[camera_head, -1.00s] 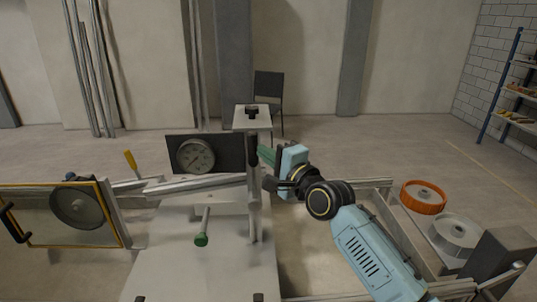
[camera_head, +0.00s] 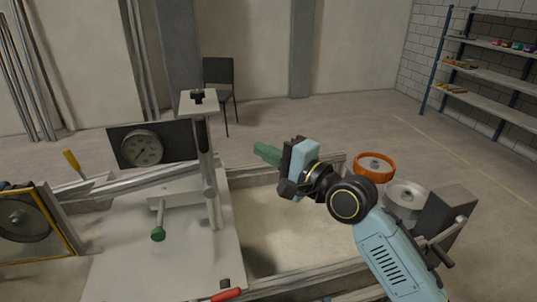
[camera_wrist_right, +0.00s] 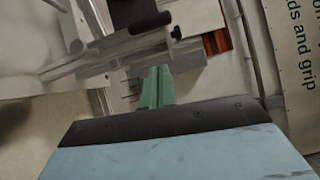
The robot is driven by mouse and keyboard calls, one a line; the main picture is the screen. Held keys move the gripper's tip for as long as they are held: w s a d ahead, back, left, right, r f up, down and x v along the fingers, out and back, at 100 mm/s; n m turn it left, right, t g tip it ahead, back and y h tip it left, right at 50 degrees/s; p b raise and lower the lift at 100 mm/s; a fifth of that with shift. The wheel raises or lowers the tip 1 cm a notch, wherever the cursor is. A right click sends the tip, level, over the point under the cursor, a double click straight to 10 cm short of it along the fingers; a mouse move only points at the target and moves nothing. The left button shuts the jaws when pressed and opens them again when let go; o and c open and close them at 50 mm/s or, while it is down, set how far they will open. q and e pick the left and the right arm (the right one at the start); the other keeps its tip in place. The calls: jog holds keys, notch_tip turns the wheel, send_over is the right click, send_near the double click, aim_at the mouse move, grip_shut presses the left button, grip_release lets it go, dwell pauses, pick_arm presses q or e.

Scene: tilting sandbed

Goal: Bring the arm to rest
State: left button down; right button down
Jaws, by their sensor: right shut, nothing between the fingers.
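My right gripper (camera_head: 266,153) has green fingers that are shut and empty. In the head view it hangs over the sandbed area, to the right of the upright metal post (camera_head: 208,175) and clear of it. The right arm (camera_head: 385,250) comes in from the lower right. In the right wrist view the green fingers (camera_wrist_right: 156,86) lie together with nothing between them. Metal rails (camera_wrist_right: 110,52) show beyond them there. My left gripper is in neither view.
A gauge on a dark panel (camera_head: 142,148), a green-knobbed lever (camera_head: 158,233) and a red handle (camera_head: 226,295) are on the left. An orange wheel (camera_head: 375,165) and a grey wheel (camera_head: 406,195) lie at the right. A chair (camera_head: 218,80) and shelves (camera_head: 490,70) stand behind.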

jog(key=shift+s+d, duration=0.2)
jog(key=shift+s, duration=0.05)
